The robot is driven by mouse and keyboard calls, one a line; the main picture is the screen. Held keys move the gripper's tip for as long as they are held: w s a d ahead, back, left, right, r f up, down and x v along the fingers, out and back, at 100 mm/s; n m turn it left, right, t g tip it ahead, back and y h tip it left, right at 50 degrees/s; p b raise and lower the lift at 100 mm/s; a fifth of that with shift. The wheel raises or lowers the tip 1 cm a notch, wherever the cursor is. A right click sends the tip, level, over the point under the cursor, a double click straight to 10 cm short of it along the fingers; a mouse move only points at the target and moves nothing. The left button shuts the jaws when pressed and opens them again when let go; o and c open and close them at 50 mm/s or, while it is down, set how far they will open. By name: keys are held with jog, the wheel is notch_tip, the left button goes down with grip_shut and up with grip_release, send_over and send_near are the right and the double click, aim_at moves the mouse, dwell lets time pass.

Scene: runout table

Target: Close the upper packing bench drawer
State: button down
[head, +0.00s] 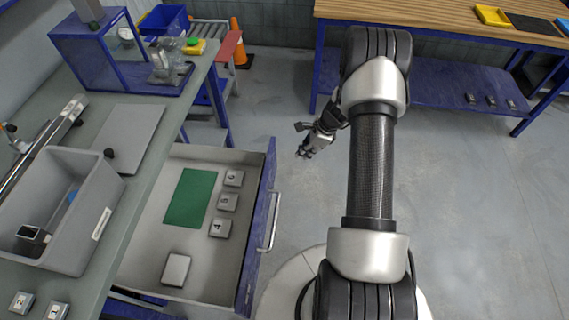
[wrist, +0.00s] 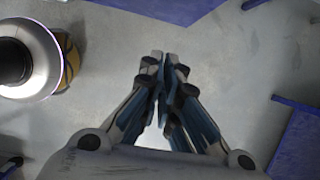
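The upper packing bench drawer (head: 150,262) stands pulled out from under the bench top, with its grey inside in view. Its blue front (head: 249,273) carries a pale bar handle (head: 272,222) on the outer side. Inside lie a green sheet (head: 190,196), a blank light block (head: 176,270) and several numbered grey blocks (head: 221,228). My gripper (head: 303,153) is over the floor, up and to the right of the handle in the head view, apart from the drawer. In the wrist view my gripper's fingers (wrist: 163,62) are together with nothing visible between them.
The bench top (head: 128,215) holds a grey bin (head: 85,240), a flat grey plate (head: 127,135) and two numbered blocks. A red-topped stool (head: 228,47) and an orange cone (head: 238,50) stand beyond. A wood-topped table (head: 430,14) stands at the back.

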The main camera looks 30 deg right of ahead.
jog(key=w+a+r+b+x, duration=0.1)
jog(key=a+b+x, duration=0.1)
jog(key=x, duration=1)
jog(key=shift+w+b, duration=0.3)
jog(key=shift+b, duration=0.6)
jog(key=shift+a+f, duration=0.15)
